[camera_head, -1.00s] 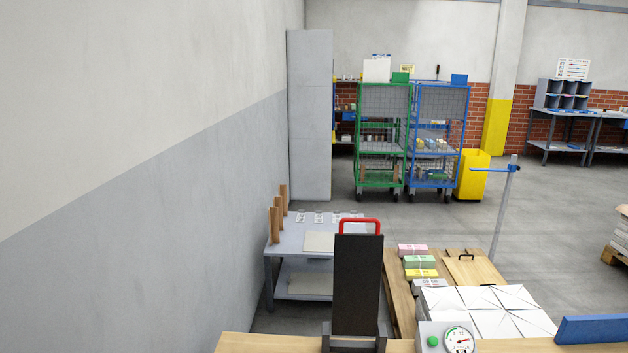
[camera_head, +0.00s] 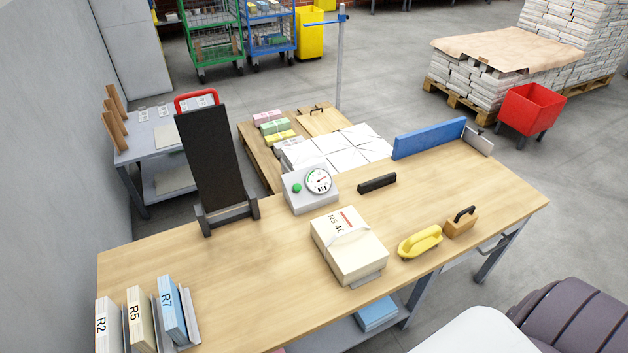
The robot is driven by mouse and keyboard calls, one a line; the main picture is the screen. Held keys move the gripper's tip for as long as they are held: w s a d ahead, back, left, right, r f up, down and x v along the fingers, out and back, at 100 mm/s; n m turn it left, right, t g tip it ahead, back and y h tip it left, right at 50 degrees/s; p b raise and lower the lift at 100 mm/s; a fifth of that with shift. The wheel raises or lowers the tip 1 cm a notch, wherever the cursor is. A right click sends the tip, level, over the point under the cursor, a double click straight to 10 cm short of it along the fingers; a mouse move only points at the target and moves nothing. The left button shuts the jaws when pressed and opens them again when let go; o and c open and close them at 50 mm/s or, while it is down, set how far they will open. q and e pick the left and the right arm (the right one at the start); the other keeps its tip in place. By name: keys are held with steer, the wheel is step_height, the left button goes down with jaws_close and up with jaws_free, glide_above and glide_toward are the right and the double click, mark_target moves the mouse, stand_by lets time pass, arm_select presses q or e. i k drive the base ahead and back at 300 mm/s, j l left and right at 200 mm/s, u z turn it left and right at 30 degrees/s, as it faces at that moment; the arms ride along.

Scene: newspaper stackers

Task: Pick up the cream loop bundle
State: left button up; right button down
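A cream bundle (camera_head: 350,255) marked "R5 40" lies on the wooden workbench (camera_head: 240,260), right of centre and close to the front edge. A pale strap crosses its top, and a red mark shows by the lettering. A small grey piece sticks out under its front right corner. Nothing is holding it. Neither of my grippers shows in the head view.
A dial gauge box (camera_head: 310,190) stands behind the bundle. A yellow handled tool (camera_head: 420,242) and a wooden block with black handle (camera_head: 460,223) are to its right. Upright cards R2, R5 and R7 (camera_head: 172,308) stand at front left. Bare bench lies left of the bundle.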

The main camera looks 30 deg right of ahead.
mark_target(348, 246)
steer(key=z, duration=1.2)
steer(key=i+l+u, duration=0.15)
steer(key=l, duration=0.15)
